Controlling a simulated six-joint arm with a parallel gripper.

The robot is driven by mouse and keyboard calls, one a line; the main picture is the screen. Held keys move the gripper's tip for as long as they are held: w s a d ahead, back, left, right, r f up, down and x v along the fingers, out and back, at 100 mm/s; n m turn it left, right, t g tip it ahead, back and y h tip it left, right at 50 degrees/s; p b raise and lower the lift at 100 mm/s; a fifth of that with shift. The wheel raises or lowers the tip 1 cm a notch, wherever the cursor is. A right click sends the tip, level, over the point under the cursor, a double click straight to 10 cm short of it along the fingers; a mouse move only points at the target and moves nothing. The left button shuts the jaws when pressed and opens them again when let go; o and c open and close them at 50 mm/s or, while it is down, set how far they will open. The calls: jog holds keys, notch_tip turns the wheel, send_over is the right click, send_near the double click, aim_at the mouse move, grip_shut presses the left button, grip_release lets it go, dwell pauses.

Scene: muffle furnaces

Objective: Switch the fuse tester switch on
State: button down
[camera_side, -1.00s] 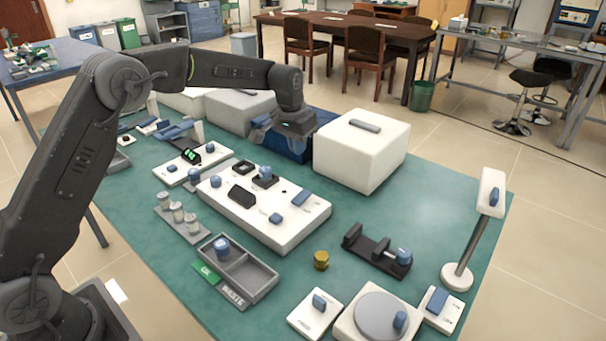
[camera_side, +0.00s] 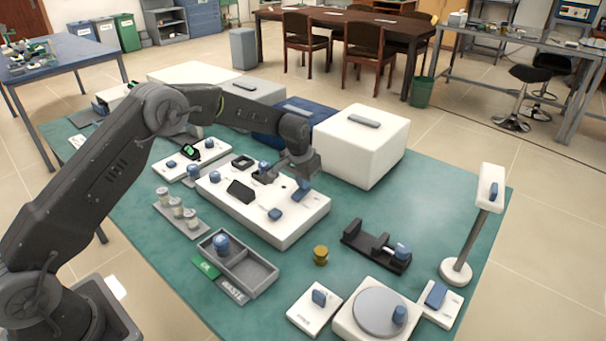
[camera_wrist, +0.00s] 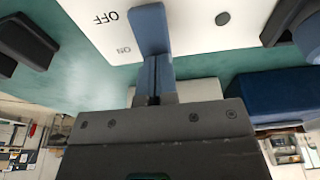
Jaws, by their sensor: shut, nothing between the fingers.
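The fuse tester appears to be the long white box (camera_side: 262,217) with several blue controls on its top. Its blue switch (camera_side: 303,191) is at the right end, partly behind my gripper (camera_side: 299,180). In the wrist view the blue switch (camera_wrist: 150,27) stands up from the white top, beside the printed words OFF and ON. My gripper (camera_wrist: 154,70) is shut and empty, with its fingertips right at the switch. I cannot tell whether they touch it, or which way the switch is set.
A large white box (camera_side: 362,152) stands behind the tester, with a dark blue box (camera_side: 275,124) beside it. A grey tray (camera_side: 262,272), a brass weight (camera_side: 320,256) and a black fixture (camera_side: 375,246) lie in front.

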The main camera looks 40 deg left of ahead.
jog(key=shift+w+f, duration=0.55)
jog(key=shift+f, duration=0.6)
jog(key=w+r, duration=0.3)
jog(key=r, duration=1.2)
jog(key=shift+w+r, duration=0.2)
jog(key=shift+w, duration=0.15)
jog(key=shift+r, duration=0.1)
